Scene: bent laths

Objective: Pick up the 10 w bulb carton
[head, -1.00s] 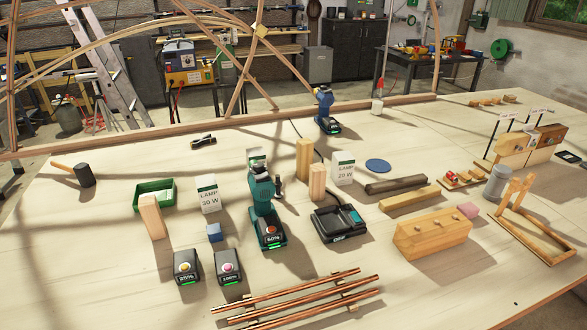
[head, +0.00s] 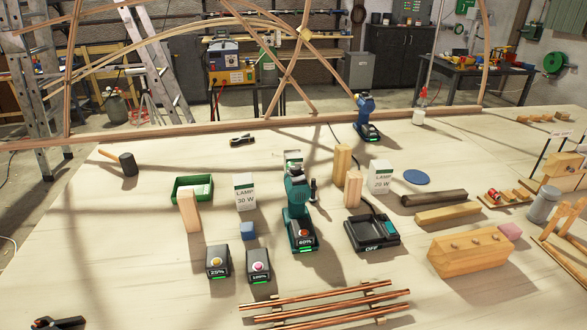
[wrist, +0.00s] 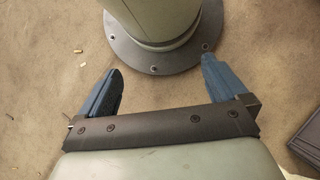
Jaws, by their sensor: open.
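Two lamp cartons, white with green tops, show their labels in the head view: "LAMP 30 W" (head: 245,191) left of the green drill and "LAMP 20 W" (head: 379,177) right of it. A third similar carton (head: 293,157) stands behind the drill (head: 299,208). Only its top part shows and its wattage cannot be read. No 10 W label is visible. My gripper (wrist: 162,68) shows in the wrist view, its two blue fingers wide apart with nothing between them. It is over the floor beside a round bolted base, away from the cartons.
Around the cartons stand a green tray (head: 192,188), wooden blocks (head: 342,160), a black charger (head: 372,233) and battery packs (head: 218,262). Copper pipes (head: 330,303) lie in front. A black clamp-like thing (head: 55,323) is cut off at the lower left. The left tabletop is mostly clear.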

